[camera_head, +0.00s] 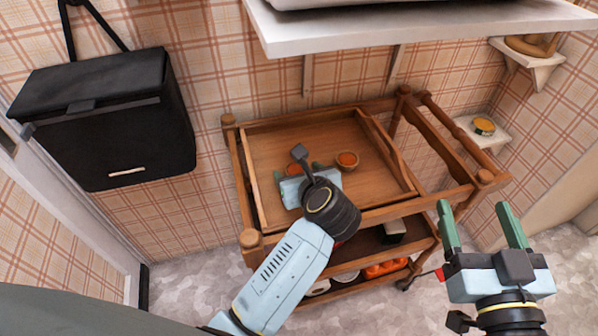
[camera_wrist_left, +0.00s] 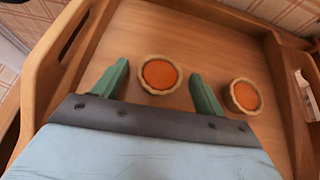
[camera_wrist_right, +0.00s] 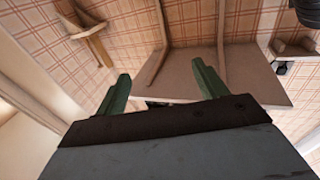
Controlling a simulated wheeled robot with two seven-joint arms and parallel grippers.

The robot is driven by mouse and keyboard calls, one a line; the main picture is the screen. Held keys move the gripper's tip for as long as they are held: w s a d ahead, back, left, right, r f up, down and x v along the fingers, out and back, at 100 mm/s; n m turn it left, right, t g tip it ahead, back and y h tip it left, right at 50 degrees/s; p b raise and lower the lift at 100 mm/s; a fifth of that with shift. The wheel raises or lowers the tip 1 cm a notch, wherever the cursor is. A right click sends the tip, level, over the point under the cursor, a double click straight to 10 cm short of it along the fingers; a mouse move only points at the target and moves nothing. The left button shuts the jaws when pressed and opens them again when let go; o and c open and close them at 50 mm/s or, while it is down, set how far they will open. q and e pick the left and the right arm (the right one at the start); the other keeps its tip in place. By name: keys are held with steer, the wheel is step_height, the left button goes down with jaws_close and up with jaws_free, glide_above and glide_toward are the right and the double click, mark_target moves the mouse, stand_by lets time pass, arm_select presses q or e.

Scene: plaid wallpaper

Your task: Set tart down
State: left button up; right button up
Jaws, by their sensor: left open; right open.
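Two small tarts with orange filling and pale crusts sit on the wooden tray top of a cart. One tart (camera_wrist_left: 159,75) lies between the spread fingers of my left gripper (camera_wrist_left: 158,85) in the left wrist view, with clear space on both sides. In the head view this tart (camera_head: 293,169) is partly hidden by the gripper (camera_head: 305,172). The other tart (camera_head: 347,160) stands just to the right and also shows outside the right finger in the left wrist view (camera_wrist_left: 243,95). My right gripper (camera_head: 482,228) is open and empty, right of the cart.
The wooden cart tray (camera_head: 272,139) has raised rims, with free room at its back and right. A white shelf (camera_head: 420,25) overhangs behind. A small wall shelf (camera_head: 484,137) holds a yellow-orange tin (camera_head: 484,126). A black bag (camera_head: 115,120) hangs at left.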

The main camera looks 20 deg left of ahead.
arm_select(q)
steer(key=shift+r, duration=0.15)
steer(key=p+v, duration=0.2)
steer(key=v, duration=0.5)
steer(key=shift+p, duration=0.3)
steer(key=shift+s+d, duration=0.15)
steer(key=shift+s, duration=0.05)
arm_select(e)
steer(key=s+d+f+g+h, duration=0.1)
steer(key=s+f+g, duration=0.1)
steer(key=f, duration=0.3)
steer(key=s+d+f+g+h, duration=0.1)
steer(key=d+f+g, duration=0.1)
steer(key=f+g, duration=0.3)
steer(key=shift+s+f+h, duration=0.2)
steer(key=shift+s+h, duration=0.1)
steer(key=shift+s, duration=0.05)
